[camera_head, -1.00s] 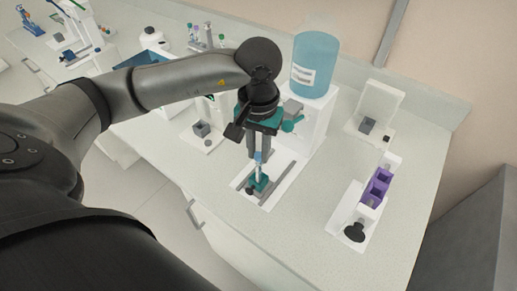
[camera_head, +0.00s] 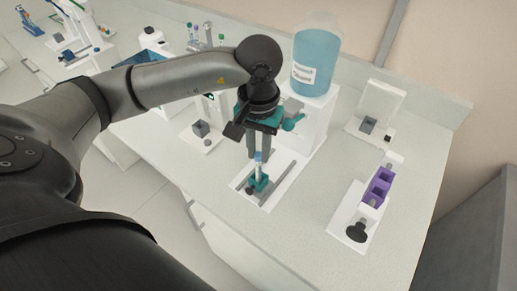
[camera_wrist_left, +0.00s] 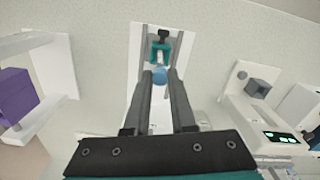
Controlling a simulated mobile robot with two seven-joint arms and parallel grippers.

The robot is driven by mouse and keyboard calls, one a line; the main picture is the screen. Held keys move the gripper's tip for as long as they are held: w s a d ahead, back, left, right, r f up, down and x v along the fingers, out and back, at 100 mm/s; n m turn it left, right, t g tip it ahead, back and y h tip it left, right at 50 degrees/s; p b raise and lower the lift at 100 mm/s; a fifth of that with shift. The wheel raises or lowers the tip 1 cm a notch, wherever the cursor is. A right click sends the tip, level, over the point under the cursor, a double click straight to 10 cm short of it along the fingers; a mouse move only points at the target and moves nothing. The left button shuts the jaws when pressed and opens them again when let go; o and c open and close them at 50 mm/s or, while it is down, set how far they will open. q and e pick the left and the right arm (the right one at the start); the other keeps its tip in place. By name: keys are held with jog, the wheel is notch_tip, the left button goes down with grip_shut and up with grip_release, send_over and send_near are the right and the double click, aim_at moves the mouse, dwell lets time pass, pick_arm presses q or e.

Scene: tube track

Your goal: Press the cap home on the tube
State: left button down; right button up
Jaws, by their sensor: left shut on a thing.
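The tube (camera_head: 259,171) stands upright in a small teal holder (camera_head: 257,183) on a white rail base; the holder also shows in the left wrist view (camera_wrist_left: 160,52). The blue cap (camera_wrist_left: 159,76) is between the fingertips of my left gripper (camera_wrist_left: 160,78), which is shut on it. In the head view the left gripper (camera_head: 259,154) points down over the tube, with the cap (camera_head: 259,157) at the tube's top. I cannot tell whether the cap is fully seated, as the fingers partly hide the joint. My right gripper is not in view.
A white stand with a large blue bottle (camera_head: 316,62) is close behind the gripper. A purple block fixture (camera_head: 379,187) with a black knob stands to the right. A grey block on a white base (camera_head: 201,129) is at the left. The counter between the fixtures is clear.

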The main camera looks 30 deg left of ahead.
pick_arm(q)
jog(key=shift+f+b, duration=0.2)
jog(key=shift+b, duration=0.65)
dwell(1.4)
jog(key=shift+f+b, duration=0.3)
jog(key=shift+b, duration=0.1)
dwell(0.4)
jog(key=c, duration=0.7)
grip_release()
jog(key=shift+r, duration=0.1)
jog(key=shift+r+p, duration=0.85)
jog(key=shift+r, duration=6.75)
jog(key=shift+s+f, duration=0.1)
